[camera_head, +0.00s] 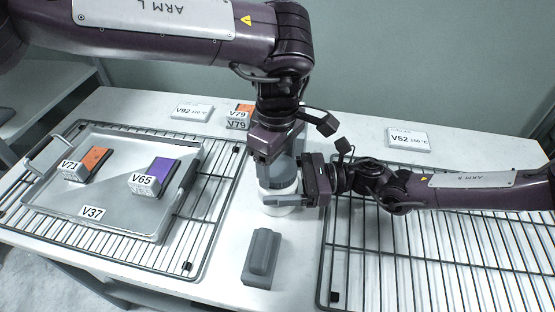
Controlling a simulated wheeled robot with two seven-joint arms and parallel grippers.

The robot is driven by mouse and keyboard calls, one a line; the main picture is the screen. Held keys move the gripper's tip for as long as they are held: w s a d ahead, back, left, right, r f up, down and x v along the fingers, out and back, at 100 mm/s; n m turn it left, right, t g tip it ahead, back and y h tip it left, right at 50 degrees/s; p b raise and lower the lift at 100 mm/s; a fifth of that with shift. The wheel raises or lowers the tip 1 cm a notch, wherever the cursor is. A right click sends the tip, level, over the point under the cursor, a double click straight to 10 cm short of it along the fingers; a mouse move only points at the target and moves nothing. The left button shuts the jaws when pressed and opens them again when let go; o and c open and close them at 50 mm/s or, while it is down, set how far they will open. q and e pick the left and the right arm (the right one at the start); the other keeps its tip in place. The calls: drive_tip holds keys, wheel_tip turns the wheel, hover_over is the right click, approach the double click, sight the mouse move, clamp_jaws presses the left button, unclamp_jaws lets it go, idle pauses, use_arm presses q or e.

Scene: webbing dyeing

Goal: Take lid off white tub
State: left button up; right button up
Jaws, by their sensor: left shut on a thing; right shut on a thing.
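The white tub (280,208) stands on the white table between the two wire racks. A grey lid (277,174) shows at its top, partly hidden by my grippers. My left gripper (280,160) comes down from above and is shut at the lid; its fingertips are largely hidden. My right gripper (300,190) reaches in from the right and is shut on the side of the tub. I cannot tell whether the lid is seated on the tub or slightly raised.
A grey block (262,258) lies in front of the tub. A tray (45,192) on the left rack (205,235) holds orange V71 (85,164) and purple V65 (155,177) pieces. The right rack (440,255) is empty. An orange V79 piece (241,115) and labels stand behind.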

use_arm(q)
drive_tip(key=n, duration=0.7)
drive_tip(key=shift+n, duration=0.4)
drive_tip(key=n, duration=0.9)
drive_tip(key=shift+n, duration=0.4)
drive_tip(key=n, duration=0.4)
drive_tip(key=shift+r, duration=0.1)
drive_tip(key=n, duration=0.4)
drive_tip(key=shift+n, duration=0.4)
drive_tip(key=n, duration=0.9)
drive_tip(key=shift+n, duration=0.3)
drive_tip(key=shift+r, duration=0.2)
